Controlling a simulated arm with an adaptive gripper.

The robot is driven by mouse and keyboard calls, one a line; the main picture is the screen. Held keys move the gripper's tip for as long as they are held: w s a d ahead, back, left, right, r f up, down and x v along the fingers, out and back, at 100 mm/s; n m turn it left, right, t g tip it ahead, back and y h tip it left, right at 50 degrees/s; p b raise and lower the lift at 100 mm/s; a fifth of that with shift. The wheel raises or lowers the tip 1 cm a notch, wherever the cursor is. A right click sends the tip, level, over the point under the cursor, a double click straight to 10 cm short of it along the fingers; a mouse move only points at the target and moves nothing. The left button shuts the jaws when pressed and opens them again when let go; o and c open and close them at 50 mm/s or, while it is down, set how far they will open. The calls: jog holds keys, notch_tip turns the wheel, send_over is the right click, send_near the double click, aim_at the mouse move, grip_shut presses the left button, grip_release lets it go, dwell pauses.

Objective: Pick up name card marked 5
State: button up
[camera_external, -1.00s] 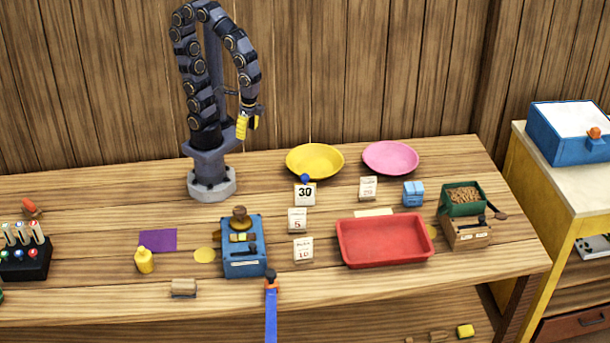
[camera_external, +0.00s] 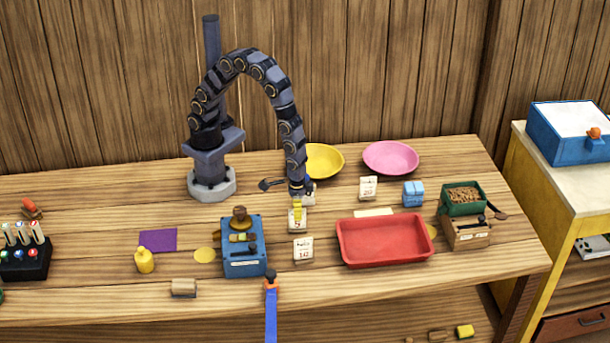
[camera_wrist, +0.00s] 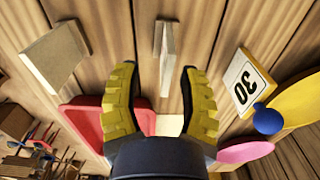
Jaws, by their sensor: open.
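The name card marked 5 (camera_external: 297,227) stands on the table left of the red tray. In the outside view my gripper (camera_external: 298,212) is right over it and covers its upper part. In the wrist view a pale card (camera_wrist: 166,55) shows edge-on ahead of and between the tips of my yellow fingers (camera_wrist: 158,85); its face is hidden there. My gripper is open, pointing down, with a gap on each side of the card. I cannot tell whether the fingertips reach down past its top.
The red tray (camera_external: 345,250) is to the right, the blue box (camera_external: 244,264) to the left. Yellow (camera_external: 325,160) and pink (camera_external: 390,157) plates lie behind.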

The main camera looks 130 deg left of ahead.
aim_at(297, 228)
jog(key=f, duration=0.6)
jog(key=shift+s+a, duration=0.2)
jog(key=shift+a, duration=0.05)
grip_shut()
